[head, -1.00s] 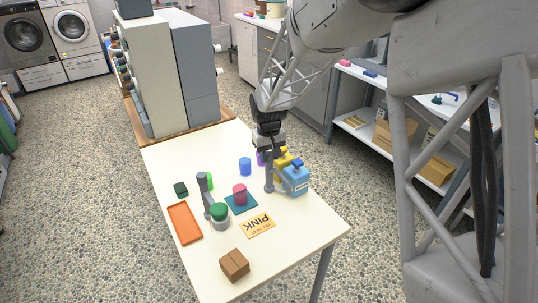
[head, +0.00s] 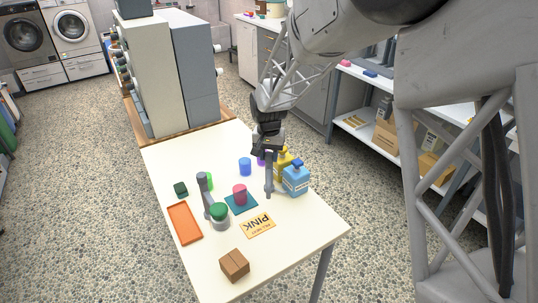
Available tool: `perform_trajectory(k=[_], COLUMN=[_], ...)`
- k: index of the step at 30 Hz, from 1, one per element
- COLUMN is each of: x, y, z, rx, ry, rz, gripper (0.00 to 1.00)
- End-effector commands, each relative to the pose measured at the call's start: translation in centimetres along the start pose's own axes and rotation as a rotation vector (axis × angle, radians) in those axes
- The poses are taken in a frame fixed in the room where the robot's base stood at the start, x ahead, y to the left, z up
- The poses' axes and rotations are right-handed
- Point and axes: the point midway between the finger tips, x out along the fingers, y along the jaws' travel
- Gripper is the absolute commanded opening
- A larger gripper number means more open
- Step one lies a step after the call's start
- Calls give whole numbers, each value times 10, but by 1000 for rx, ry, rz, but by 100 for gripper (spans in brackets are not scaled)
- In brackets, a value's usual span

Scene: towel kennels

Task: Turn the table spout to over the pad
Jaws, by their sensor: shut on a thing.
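The teal pad (head: 231,207) lies flat on the table, with a pink cup (head: 240,193) standing on it. My gripper (head: 268,152) is right of and behind the pad. It is shut on the top of a slim grey upright piece, which looks like the table spout (head: 268,180). The spout stands to the right of the pad, apart from it, and a short grey part at its foot points right toward the blue bottle. The exact grip is small and partly hidden by the fingers.
A blue bottle (head: 295,181) and a yellow bottle (head: 283,162) stand close right of the spout. Left are a blue cup (head: 245,166), a grey post (head: 205,196), a green-topped grey piece (head: 220,216) and an orange tray (head: 184,223).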

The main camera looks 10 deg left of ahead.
Motion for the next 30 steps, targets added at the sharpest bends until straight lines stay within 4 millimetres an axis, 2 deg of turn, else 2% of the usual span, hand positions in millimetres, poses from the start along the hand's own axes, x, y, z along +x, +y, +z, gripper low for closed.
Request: perform_trajectory(k=[21, 30], x=[0, 0], y=[0, 0], z=[0, 0], rx=[678, 900], ry=[-9, -12], rz=[0, 0], gripper=[0, 0])
